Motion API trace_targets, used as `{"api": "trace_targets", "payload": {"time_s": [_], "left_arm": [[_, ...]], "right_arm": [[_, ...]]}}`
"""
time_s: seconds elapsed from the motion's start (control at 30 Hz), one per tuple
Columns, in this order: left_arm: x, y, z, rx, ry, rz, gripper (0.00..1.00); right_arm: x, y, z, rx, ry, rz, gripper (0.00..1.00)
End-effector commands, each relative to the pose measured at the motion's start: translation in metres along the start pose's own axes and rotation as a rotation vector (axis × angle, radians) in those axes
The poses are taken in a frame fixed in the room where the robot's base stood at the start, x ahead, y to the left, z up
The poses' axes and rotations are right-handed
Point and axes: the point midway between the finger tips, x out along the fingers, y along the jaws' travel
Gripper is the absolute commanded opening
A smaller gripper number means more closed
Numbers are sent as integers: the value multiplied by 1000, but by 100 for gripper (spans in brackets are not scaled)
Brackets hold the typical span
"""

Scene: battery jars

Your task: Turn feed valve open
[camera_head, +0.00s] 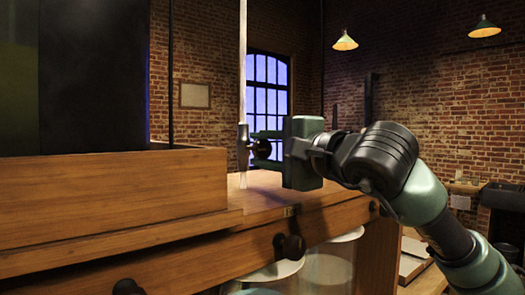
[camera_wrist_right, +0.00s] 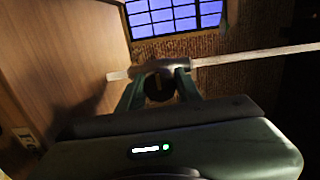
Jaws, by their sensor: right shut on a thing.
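The feed valve is a dark round knob (camera_head: 261,149) on a pale, thin upright tube (camera_head: 242,80), above the wooden cabinet top. My right gripper (camera_head: 268,148) reaches in from the right at the knob's height, its fingers on either side of the knob. In the right wrist view the knob (camera_wrist_right: 158,84) sits between the two green fingers (camera_wrist_right: 158,90), and the pale tube (camera_wrist_right: 250,56) crosses behind them. The right gripper is shut on the knob. The knob's exact turn angle is hard to read. My left gripper is not in view.
A large wooden box (camera_head: 110,200) with dark panels stands at the left, close to the tube. The cabinet front has dark knobs (camera_head: 290,247) and pale glass jars (camera_head: 325,268) beneath. The air right of the tube holds only my right arm.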

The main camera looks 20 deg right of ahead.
Motion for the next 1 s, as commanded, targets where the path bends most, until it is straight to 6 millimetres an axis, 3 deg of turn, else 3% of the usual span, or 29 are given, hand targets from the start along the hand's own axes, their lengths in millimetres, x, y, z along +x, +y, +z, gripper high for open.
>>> {"api": "trace_targets", "payload": {"time_s": [0.47,0.5,0.53,1.0], "left_arm": [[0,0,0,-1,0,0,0],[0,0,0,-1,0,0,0],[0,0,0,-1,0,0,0],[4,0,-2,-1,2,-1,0]], "right_arm": [[0,1,1,-12,-2,3,0],[0,1,1,-12,-1,3,45],[0,1,1,-12,-1,3,54],[-4,1,-2,-10,-5,1,56]]}}
